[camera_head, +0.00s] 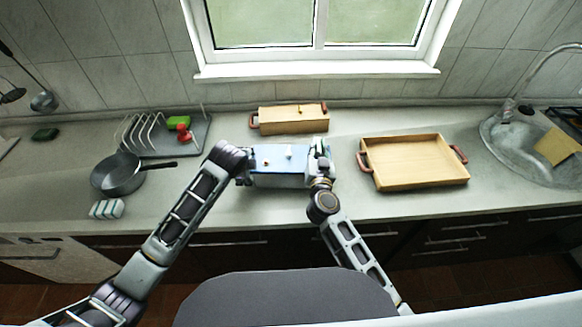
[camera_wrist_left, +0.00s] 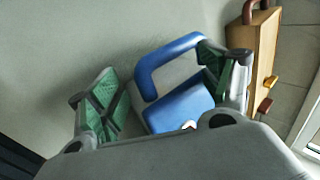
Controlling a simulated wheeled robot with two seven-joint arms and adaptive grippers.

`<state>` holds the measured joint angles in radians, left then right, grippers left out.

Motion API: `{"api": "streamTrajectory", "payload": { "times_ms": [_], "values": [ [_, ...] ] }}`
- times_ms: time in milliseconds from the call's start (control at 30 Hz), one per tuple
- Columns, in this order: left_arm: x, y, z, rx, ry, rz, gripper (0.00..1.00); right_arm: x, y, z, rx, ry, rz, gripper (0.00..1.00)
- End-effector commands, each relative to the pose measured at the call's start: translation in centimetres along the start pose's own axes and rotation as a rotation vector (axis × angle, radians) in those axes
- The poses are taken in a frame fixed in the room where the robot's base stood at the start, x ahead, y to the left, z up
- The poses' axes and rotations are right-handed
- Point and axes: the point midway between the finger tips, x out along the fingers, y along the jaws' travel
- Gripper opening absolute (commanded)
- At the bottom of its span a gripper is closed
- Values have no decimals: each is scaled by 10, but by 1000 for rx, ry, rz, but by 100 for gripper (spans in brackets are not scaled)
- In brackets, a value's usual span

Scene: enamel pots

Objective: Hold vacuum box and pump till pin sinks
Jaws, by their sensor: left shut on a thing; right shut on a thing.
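The vacuum box (camera_head: 280,180) stands on the counter below the window, with a pale body and a blue lid. On the lid I see a small white knob (camera_head: 289,154) and a small reddish spot (camera_head: 266,162); I cannot tell which is the pin. My left gripper (camera_head: 244,178) is at the box's left end.
A wooden box (camera_head: 292,121) stands close behind. A wooden tray (camera_head: 415,163) is to the right, before the sink (camera_head: 510,135). A pan (camera_head: 119,174), dish rack (camera_head: 165,135) and striped block (camera_head: 107,209) are to the left. Counter between the box and tray is clear.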

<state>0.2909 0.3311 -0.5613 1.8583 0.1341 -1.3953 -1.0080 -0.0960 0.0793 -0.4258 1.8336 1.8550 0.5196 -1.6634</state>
Motion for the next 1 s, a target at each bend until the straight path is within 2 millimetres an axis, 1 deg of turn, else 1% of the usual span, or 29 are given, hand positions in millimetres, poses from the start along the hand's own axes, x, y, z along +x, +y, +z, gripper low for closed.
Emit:
{"api": "streamTrajectory", "payload": {
  "times_ms": [33,300,700,733,800,867,900,1000],
  "values": [
    [9,15,1,5,-7,35,36,0,2,5,-1,-4,2,0],
    [9,15,1,5,-7,35,36,0,3,14,-1,-3,1,0],
    [9,16,1,5,-7,35,36,0,4,16,-1,-5,1,0],
    [9,16,1,5,-7,35,36,0,4,16,-1,-5,1,20],
    [9,16,1,5,-7,35,36,-1,4,16,-1,-5,1,29],
    [9,16,1,5,-7,35,36,-1,4,16,-1,-6,1,34],
    [9,16,1,5,-7,35,36,-1,4,16,-1,-6,1,41],
    [9,16,1,5,-7,35,36,-1,3,16,-1,-5,0,55]
  ]
}}
